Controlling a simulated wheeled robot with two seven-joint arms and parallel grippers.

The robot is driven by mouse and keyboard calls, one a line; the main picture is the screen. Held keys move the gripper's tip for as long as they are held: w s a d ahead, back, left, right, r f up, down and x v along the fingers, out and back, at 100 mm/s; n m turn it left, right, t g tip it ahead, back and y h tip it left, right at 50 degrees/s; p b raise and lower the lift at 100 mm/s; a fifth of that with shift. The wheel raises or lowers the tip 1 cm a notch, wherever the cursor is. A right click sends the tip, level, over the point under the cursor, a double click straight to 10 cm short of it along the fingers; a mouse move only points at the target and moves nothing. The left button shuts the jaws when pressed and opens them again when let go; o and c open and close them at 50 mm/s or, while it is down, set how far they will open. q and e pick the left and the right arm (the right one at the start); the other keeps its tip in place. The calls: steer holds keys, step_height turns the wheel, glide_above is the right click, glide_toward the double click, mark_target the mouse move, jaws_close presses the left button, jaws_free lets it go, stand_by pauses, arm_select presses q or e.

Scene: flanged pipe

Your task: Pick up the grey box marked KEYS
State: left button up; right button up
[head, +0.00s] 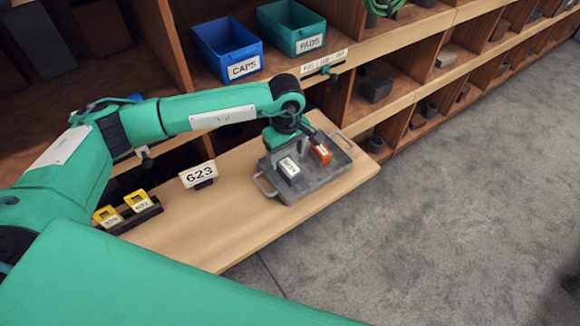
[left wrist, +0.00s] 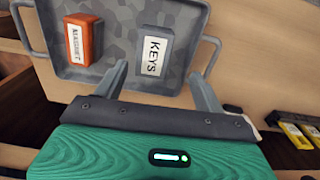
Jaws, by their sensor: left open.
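The grey box marked KEYS (head: 289,167) lies label up in a grey metal tray (head: 295,192) with loop handles. An orange box (head: 322,153) with a white label lies in the same tray, to its right. In the left wrist view, the KEYS box (left wrist: 153,50) is in front of my left gripper (left wrist: 156,72). The open fingers appear to either side of the box's near end, with gaps; their height above it is unclear. The orange box (left wrist: 84,40) is left of it there. In the head view, my left gripper (head: 308,138) is over the tray's far side, partly hidden. My right gripper is not seen.
The tray stands on a wooden shelf board (head: 235,222). A 623 sign (head: 198,175) and a dark holder with yellow tags (head: 128,211) are left of it. Behind are a blue CAPS bin (head: 228,48), a teal PADS bin (head: 292,27) and shelving. Open grey floor lies right.

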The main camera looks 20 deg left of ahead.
mark_target(290, 166)
arm_select(q)
steer(key=shift+w+f, duration=0.1)
steer(key=shift+f, duration=0.55)
steer(key=shift+w+f, duration=0.15)
steer(key=shift+f, duration=0.2)
steer(key=shift+w+d+f+p, duration=0.1)
steer(key=shift+d+f+p, duration=0.05)
steer(key=shift+f+p, duration=0.4)
steer(key=shift+d+f+p, duration=0.1)
steer(key=shift+f+p, duration=0.4)
steer(key=shift+f, duration=0.05)
step_height(290, 166, down, 2)
steer(key=shift+w+f+p, duration=0.1)
steer(key=shift+f+p, duration=0.15)
steer(key=shift+p, duration=0.05)
steer(key=shift+f, duration=0.25)
steer(key=shift+c, duration=0.6)
steer(key=c, duration=1.1)
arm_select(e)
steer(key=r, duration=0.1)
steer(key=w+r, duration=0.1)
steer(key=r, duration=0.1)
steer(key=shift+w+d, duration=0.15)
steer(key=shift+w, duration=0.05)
